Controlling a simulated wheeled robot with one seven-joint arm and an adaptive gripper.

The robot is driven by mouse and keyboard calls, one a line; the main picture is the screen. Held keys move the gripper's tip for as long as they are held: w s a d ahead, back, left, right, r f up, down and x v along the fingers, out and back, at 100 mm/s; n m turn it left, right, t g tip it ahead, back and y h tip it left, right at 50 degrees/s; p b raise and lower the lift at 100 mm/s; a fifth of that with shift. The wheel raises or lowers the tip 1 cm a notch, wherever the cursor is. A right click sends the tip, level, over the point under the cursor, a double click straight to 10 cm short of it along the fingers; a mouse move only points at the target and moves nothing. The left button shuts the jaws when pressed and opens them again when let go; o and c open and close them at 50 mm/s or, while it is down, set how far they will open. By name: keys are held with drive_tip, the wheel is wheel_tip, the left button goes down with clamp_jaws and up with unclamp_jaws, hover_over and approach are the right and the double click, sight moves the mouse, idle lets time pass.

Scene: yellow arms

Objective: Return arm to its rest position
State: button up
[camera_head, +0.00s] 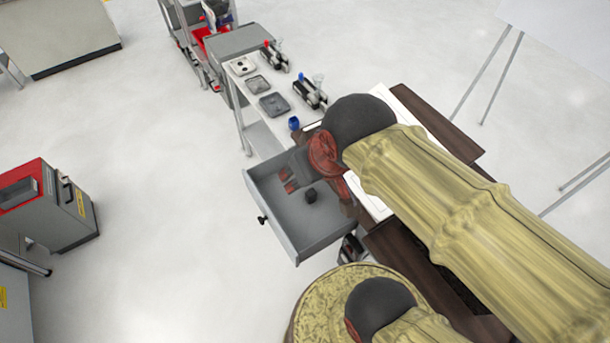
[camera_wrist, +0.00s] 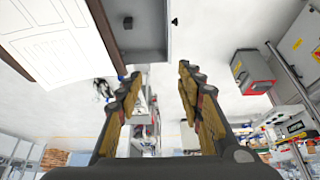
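My gripper (camera_wrist: 158,78) is open in the wrist view, its two fingers spread apart with nothing between them. My arm, yellow with dark joints, crosses the head view from the lower right. In the head view my gripper (camera_head: 289,180) appears over the open grey drawer (camera_head: 275,223), partly hidden by my wrist. A small dark object (camera_head: 310,196) lies in the drawer. The wrist view also shows the drawer (camera_wrist: 158,45) and the dark object (camera_wrist: 128,22); the fingers look clear of both. I cannot tell the gripper's exact height above the drawer.
A narrow white table (camera_head: 243,93) beyond the drawer holds grey trays, a small blue block (camera_head: 293,123) and other small devices. A dark brown tabletop (camera_head: 435,122) lies partly under my arm. A red-topped grey machine (camera_head: 62,207) stands left. Open floor lies between it and the drawer.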

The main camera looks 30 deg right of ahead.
drive_tip(key=shift+s+a+r, duration=0.1)
drive_tip(key=shift+s+r, duration=0.1)
drive_tip(key=shift+s, duration=0.35)
wheel_tip(320, 180, down, 16)
drive_tip(key=b, duration=1.6)
drive_tip(key=shift+f, duration=0.2)
